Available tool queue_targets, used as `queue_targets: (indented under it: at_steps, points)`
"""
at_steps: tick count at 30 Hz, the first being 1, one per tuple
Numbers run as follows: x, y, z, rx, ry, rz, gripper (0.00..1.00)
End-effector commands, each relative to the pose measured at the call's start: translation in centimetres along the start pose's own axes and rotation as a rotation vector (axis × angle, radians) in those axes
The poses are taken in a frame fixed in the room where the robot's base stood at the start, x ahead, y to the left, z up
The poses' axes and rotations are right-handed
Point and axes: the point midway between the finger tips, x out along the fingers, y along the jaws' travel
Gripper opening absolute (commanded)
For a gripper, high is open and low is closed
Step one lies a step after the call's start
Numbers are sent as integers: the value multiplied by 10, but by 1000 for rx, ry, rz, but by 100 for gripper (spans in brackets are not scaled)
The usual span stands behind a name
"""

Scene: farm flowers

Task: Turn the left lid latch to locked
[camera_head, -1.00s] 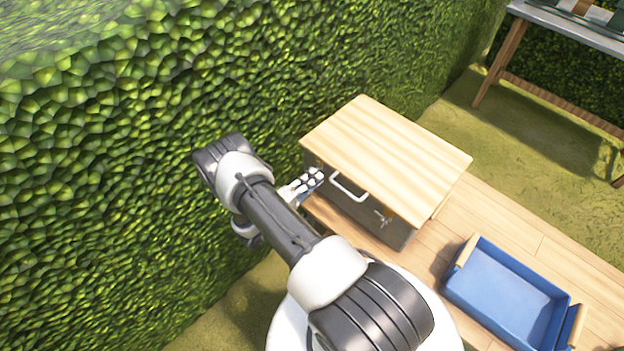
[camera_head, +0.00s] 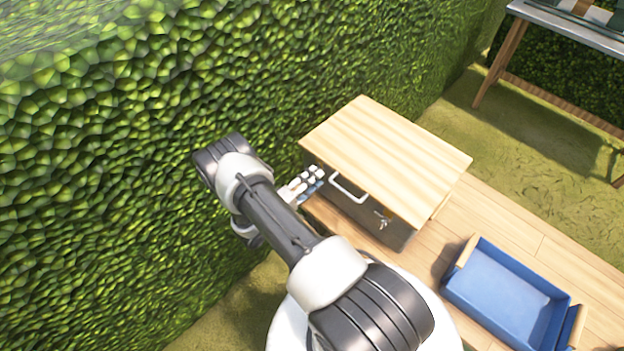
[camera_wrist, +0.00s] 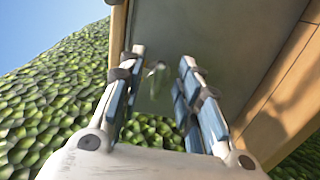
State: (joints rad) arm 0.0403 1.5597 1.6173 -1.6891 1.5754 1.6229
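A grey box (camera_head: 356,204) with a pale wooden lid (camera_head: 385,155) stands on the wooden boards, with a white bar handle on its front. A small metal latch (camera_head: 382,219) is on the right of that front. My gripper (camera_head: 307,184) is at the left end of the front, where it hides the left latch in the head view. In the wrist view, my gripper (camera_wrist: 162,57) is open, its blue-padded fingers apart. A blurred metal piece, likely the left latch (camera_wrist: 154,77), shows between the fingers against the grey front (camera_wrist: 225,40). Its turn and any contact are unclear.
A blue crate (camera_head: 505,296) with wooden handles sits to the right of the box. A green hedge (camera_head: 120,150) runs close along the left and behind. A grey-topped table (camera_head: 575,32) stands at the far right. Grass lies between it and the boards.

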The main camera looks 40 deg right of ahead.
Motion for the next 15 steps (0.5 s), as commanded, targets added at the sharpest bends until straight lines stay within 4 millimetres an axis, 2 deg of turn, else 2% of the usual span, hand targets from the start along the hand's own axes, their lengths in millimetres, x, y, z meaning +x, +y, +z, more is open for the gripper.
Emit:
queue_targets:
  at_steps: [5, 8, 15]
  points:
    - [-2, 0, 0, -2, 1, 0, 31]
    - [-12, 0, -1, -2, 4, -1, 31]
    - [-60, 0, -2, -1, 7, -1, 31]
